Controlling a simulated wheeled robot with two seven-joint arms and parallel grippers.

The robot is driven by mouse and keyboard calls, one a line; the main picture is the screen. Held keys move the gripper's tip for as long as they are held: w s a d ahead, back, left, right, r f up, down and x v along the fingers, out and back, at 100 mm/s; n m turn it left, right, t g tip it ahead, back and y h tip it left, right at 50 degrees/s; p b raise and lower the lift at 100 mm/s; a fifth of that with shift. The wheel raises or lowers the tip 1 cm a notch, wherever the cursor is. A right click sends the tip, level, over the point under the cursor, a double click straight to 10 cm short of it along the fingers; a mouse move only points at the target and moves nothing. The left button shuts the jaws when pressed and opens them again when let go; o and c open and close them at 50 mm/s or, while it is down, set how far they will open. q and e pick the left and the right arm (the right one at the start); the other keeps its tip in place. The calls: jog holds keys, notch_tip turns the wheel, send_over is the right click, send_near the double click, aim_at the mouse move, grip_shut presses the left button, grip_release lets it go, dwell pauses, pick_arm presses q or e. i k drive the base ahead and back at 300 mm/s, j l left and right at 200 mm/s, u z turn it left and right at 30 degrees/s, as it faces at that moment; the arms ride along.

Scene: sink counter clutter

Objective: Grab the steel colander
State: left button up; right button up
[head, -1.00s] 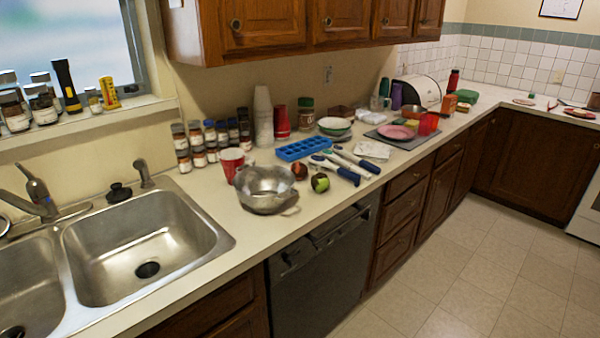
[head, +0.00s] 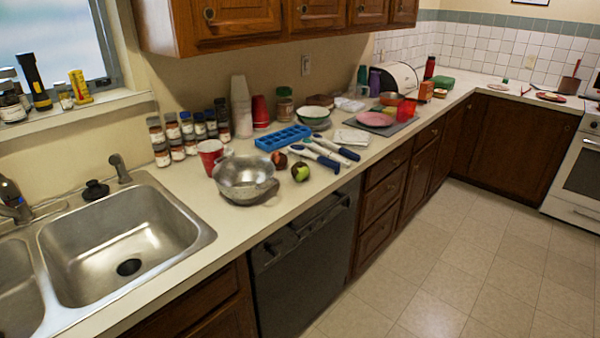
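The steel colander (head: 245,180) stands upright on the counter, to the right of the sink and near the counter's front edge above the dishwasher. It is a shiny metal bowl with a handle at its side. A red cup (head: 210,153) is close behind it on the left. Two round fruits, one reddish (head: 279,160) and one green (head: 300,172), lie just to its right. Neither of my grippers is in view.
The double sink (head: 120,240) is left of the colander. Spice jars (head: 190,135) and stacked cups (head: 242,107) stand along the wall behind. A blue ice tray (head: 283,137) and several utensils (head: 325,153) lie to the right. The floor (head: 460,250) before the cabinets is clear.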

aim_at(244, 179)
jog(key=u, duration=0.45)
jog(key=i+l+u, duration=0.15)
jog(key=u, duration=0.2)
jog(key=i+l+u, duration=0.45)
jog(key=u, duration=0.25)
jog(key=i+l, duration=0.15)
jog(key=l, duration=0.2)
jog(key=i+l, duration=0.1)
jog(key=l, duration=0.25)
jog(key=i+l+u, duration=0.1)
jog(key=l, duration=0.25)
jog(key=i+j, duration=0.05)
